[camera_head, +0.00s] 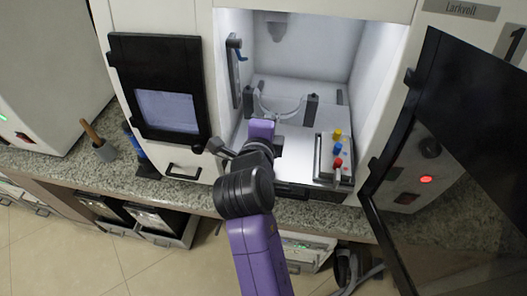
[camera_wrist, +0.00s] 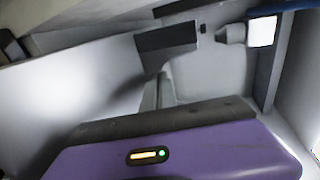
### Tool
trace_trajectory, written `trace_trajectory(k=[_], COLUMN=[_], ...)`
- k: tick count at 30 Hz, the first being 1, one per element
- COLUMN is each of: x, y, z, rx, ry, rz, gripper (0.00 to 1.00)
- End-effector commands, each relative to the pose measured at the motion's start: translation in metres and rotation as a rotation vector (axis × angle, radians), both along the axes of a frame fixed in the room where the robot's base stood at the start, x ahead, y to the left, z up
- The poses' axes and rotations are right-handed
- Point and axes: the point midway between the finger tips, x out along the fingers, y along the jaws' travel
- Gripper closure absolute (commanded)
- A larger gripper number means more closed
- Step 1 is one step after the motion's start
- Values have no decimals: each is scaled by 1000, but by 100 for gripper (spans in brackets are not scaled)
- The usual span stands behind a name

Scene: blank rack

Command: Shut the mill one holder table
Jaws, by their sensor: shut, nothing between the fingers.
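The mill's holder table (camera_head: 293,141) is a light grey plate in the lit, open chamber in the head view. A curved fork-like holder (camera_head: 284,111) with dark posts stands at its back, and its dark front edge sits near the chamber opening. My gripper (camera_head: 262,130) reaches over the left-middle of the table, by the front of the curved holder. It is shut and empty. Its fingertips are hidden behind my wrist there, and I cannot tell whether it touches the table. The wrist view shows its purple body, close to pale chamber walls and a dark grey block (camera_wrist: 167,40).
The mill's dark door (camera_head: 455,150) stands wide open at the right. A small rack with yellow, blue and red knobs (camera_head: 338,149) sits at the table's right. A black-framed screen (camera_head: 165,110) is on the left. A brush-like tool (camera_head: 99,141) stands on the granite counter (camera_head: 70,168).

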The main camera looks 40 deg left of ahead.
Motion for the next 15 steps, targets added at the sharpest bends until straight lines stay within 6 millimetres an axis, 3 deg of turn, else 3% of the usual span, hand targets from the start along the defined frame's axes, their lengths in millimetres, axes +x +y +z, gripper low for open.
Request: trace_trajectory(k=[6,15], x=[34,52], y=[21,32], z=[-4,-1], rx=[0,0], ry=[-1,0], rz=[-1,0], gripper=[100,100])
